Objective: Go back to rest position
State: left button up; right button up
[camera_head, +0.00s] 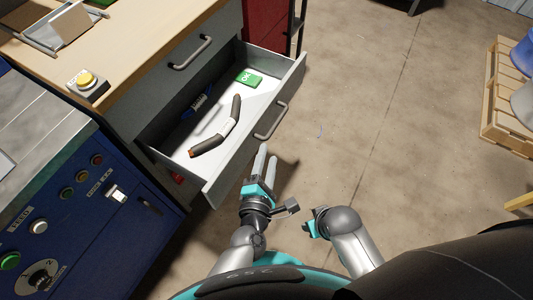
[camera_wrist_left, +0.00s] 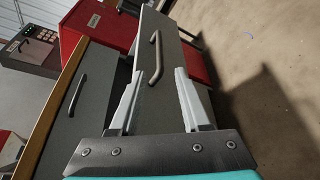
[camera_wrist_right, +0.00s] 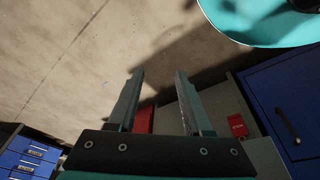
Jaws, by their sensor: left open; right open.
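My left gripper (camera_head: 264,168) is open and empty, in front of the open drawer's front panel in the head view. In the left wrist view its two fingers (camera_wrist_left: 160,95) stand apart, with the drawer handle (camera_wrist_left: 155,58) showing between and beyond them. My right gripper (camera_head: 312,222) is low in the head view, near my base, and its fingers are mostly hidden there. In the right wrist view its fingers (camera_wrist_right: 160,100) are apart with nothing between them.
A blue control cabinet (camera_head: 85,225) stands at left. A wooden pallet (camera_head: 497,110) is at far right. Floor between is clear.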

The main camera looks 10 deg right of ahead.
pick_arm(q)
jog(key=s+a+f+m+g+y+p, duration=0.1)
jog(key=s+a+f+m+g+p, duration=0.2)
jog(key=s+a+f+m, duration=0.35)
jog(key=s+a+f+m+g+y+p, duration=0.15)
jog(key=s+a+f+m+g, duration=0.25)
jog(key=a+f+m, duration=0.4)
jog(key=s+a+f+m+g+y+p, duration=0.1)
jog(key=s+a+f+m+g+p, duration=0.1)
jog(key=s+a, duration=0.5)
jog(key=s+a+f+m+g+y+p, duration=0.2)
jog(key=s+a+f+m+g, duration=0.1)
jog(key=s+a+m, duration=0.3)
jog(key=shift+s+a+f+m, duration=0.35)
jog(key=shift+s+a+f, duration=0.2)
jog(key=shift+s+f, duration=0.45)
pick_arm(e)
jog(key=s+d+f, duration=0.7)
jog(key=s+f, duration=0.2)
jog(key=s, duration=0.2)
jog(key=shift+s+d+h, duration=0.2)
jog(key=shift+d+h, duration=0.1)
jog(key=shift+h, duration=0.1)
